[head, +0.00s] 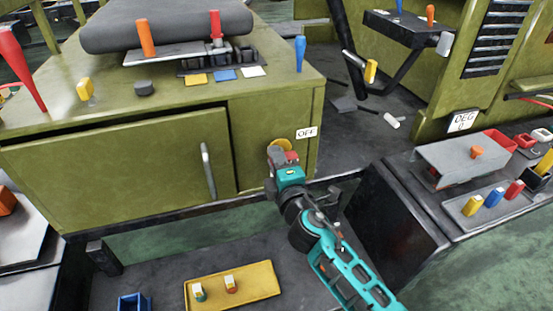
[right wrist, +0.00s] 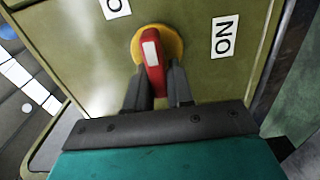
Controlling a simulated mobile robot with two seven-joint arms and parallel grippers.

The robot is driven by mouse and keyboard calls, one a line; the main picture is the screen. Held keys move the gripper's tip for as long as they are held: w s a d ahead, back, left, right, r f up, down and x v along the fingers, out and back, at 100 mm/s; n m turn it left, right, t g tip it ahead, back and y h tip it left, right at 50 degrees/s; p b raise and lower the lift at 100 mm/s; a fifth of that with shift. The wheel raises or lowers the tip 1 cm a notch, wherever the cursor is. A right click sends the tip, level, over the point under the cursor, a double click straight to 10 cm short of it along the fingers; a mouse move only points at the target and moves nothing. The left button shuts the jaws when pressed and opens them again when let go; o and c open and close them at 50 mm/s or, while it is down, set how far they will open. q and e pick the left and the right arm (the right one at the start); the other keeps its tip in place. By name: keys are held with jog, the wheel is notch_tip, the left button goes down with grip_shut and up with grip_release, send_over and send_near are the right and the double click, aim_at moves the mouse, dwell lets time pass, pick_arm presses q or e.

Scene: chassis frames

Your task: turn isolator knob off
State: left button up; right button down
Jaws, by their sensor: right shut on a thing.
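The isolator knob has a red handle (right wrist: 157,84) with a white mark, on a round yellow plate (right wrist: 174,42). It sits on the front of the olive-green cabinet, where the yellow plate (head: 279,144) also shows in the head view. My right gripper (head: 281,157) is at the knob, and in the right wrist view its dark fingers (right wrist: 158,82) are shut on the red handle, one on each side. The handle points up in that view, between an ON label (right wrist: 225,36) at right and a cut-off label (right wrist: 115,7) at upper left. An OFF label (head: 306,132) shows beside the knob in the head view. My left gripper is not in view.
The cabinet door (head: 120,170) with a vertical handle (head: 208,170) is left of the knob. A yellow tray (head: 255,292) with small pieces lies below on a dark shelf. A dark bench (head: 410,210) with a grey tray and coloured pieces stands at right.

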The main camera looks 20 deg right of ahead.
dwell(0.5)
jog(key=c, duration=1.1)
grip_release()
jog(key=s, duration=0.6)
jog(key=s+b, duration=0.1)
jog(key=s, duration=0.6)
jog(key=shift+d+b, duration=0.2)
jog(key=shift+b, duration=0.1)
jog(key=shift+f, duration=0.1)
